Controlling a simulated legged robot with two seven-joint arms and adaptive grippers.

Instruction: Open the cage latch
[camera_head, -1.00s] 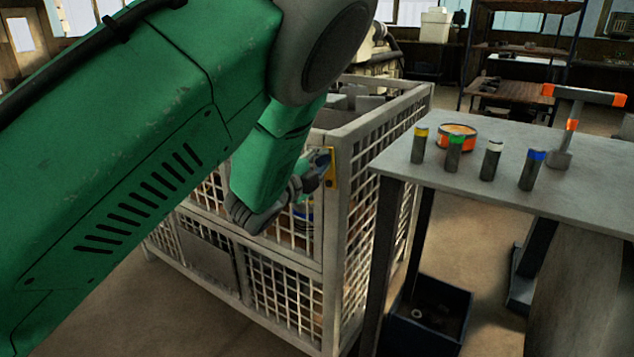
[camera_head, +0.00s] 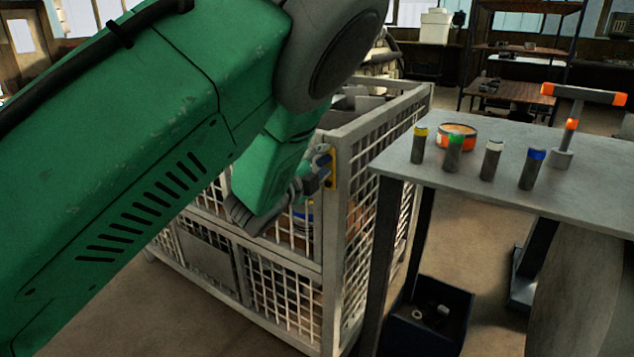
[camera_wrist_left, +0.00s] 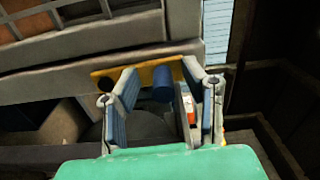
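The cage (camera_head: 343,230) is a grey mesh crate left of the table. Its latch has a yellow plate (camera_head: 332,168) on the near corner post. In the left wrist view the yellow plate (camera_wrist_left: 140,75) carries a blue cylindrical knob (camera_wrist_left: 162,85). My left gripper (camera_head: 318,168) is at the latch, partly hidden by my green forearm. In the wrist view its two fingers (camera_wrist_left: 168,92) are apart, one on each side of the knob. There is a gap on both sides, so it is not clamped. My right gripper is not in view.
A grey table (camera_head: 400,162) stands close right of the cage. On it are several capped cylinders (camera_head: 454,153), an orange round tin (camera_head: 457,134) and an upright orange-ended T-shaped tool (camera_head: 582,97). A dark bin (camera_head: 400,335) sits under the table. Shelving (camera_head: 520,50) stands behind.

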